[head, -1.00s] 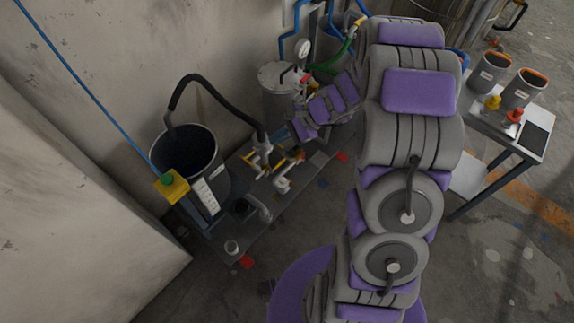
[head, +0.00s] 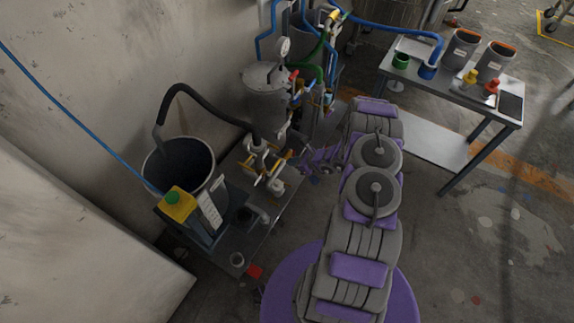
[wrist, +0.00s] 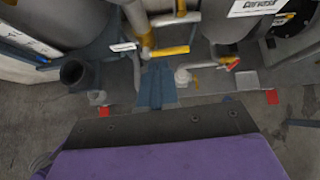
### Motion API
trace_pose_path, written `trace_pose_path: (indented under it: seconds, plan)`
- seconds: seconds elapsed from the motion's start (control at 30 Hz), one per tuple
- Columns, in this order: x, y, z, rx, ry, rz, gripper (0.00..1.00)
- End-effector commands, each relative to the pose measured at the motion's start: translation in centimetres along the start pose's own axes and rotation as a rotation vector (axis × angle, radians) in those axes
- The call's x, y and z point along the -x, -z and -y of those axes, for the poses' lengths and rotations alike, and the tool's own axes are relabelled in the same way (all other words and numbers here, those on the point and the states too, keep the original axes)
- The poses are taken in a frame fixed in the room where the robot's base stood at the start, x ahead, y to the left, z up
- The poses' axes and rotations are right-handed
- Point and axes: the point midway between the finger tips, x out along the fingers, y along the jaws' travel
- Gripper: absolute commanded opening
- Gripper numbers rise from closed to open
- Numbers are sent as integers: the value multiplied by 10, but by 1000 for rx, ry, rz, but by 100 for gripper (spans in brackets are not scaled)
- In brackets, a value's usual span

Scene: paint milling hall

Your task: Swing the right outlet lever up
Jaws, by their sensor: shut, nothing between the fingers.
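A pale valve cluster with yellow levers (head: 265,165) stands beside the black hose end in the head view. The wrist view shows a yellow lever (wrist: 170,50) lying level, left of centre. A shorter yellow-orange lever (wrist: 228,60) is to its right, by a white fitting (wrist: 184,77). I cannot tell for sure which one is the right outlet lever. My gripper (wrist: 157,66) is shut and empty, its blue fingers pointing at the gap between the level lever and the white fitting. I see no clear grip or contact. In the head view my gripper is small and partly lost among my arm links.
A black bucket (head: 180,168) and a yellow box with a green button (head: 174,204) stand left of the valves. A pressure tank (head: 267,88) with hoses is behind. A table (head: 460,105) with cups is at right. Open floor lies at the lower right.

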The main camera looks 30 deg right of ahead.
Motion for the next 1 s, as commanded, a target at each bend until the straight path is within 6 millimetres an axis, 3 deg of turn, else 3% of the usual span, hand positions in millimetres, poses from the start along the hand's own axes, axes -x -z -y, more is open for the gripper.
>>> trace_pose_path:
  seconds: [0.07,0.17,0.63,1.0]
  plan:
    - [-2,12,2,-28,11,-5,0]
    - [-6,14,3,-37,18,-8,0]
    - [-63,-36,2,-27,18,-12,0]
    - [-73,-45,5,-33,19,-8,0]
